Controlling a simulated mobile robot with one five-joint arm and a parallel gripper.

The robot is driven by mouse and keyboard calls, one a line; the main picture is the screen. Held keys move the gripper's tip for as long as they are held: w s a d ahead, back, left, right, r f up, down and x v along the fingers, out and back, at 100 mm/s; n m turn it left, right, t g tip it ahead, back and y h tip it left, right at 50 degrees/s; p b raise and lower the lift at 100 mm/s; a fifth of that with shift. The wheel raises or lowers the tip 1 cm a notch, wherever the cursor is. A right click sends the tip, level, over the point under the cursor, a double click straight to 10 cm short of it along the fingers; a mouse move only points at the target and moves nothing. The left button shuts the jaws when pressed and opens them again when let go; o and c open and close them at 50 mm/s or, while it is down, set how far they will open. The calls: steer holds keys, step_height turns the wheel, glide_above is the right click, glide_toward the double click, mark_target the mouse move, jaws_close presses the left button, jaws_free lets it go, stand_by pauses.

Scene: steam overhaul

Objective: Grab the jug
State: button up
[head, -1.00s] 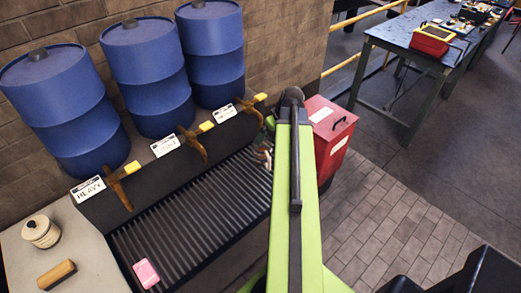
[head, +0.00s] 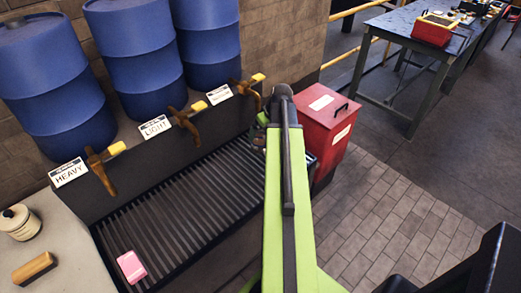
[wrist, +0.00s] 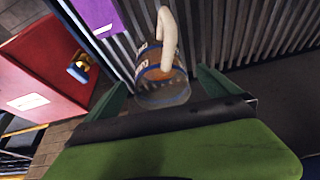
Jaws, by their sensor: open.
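The jug (wrist: 166,86) shows in the wrist view as a brownish, banded vessel with a pale curved handle. It is over the slatted grate (head: 190,205), between the two green fingers of my gripper (wrist: 162,82). The fingers are open, one on each side of it, with a gap visible at least on the right. I cannot tell whether the left finger touches it. In the head view my green arm hides most of the jug and the gripper.
A red bin (head: 325,135) stands close to the right of my arm. Blue barrels (head: 133,55) with taps line the wall behind the grate. A pink block (head: 131,267) lies on the grate. A purple item (wrist: 98,15) shows near the jug. The brick floor at right is clear.

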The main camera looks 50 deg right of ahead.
steer(key=b+x, duration=0.5)
steer(key=shift+s+f, duration=0.1)
steer(key=shift+f, duration=0.1)
steer(key=shift+r, duration=0.15)
steer(key=c, duration=2.1)
steer(key=shift+r, duration=0.15)
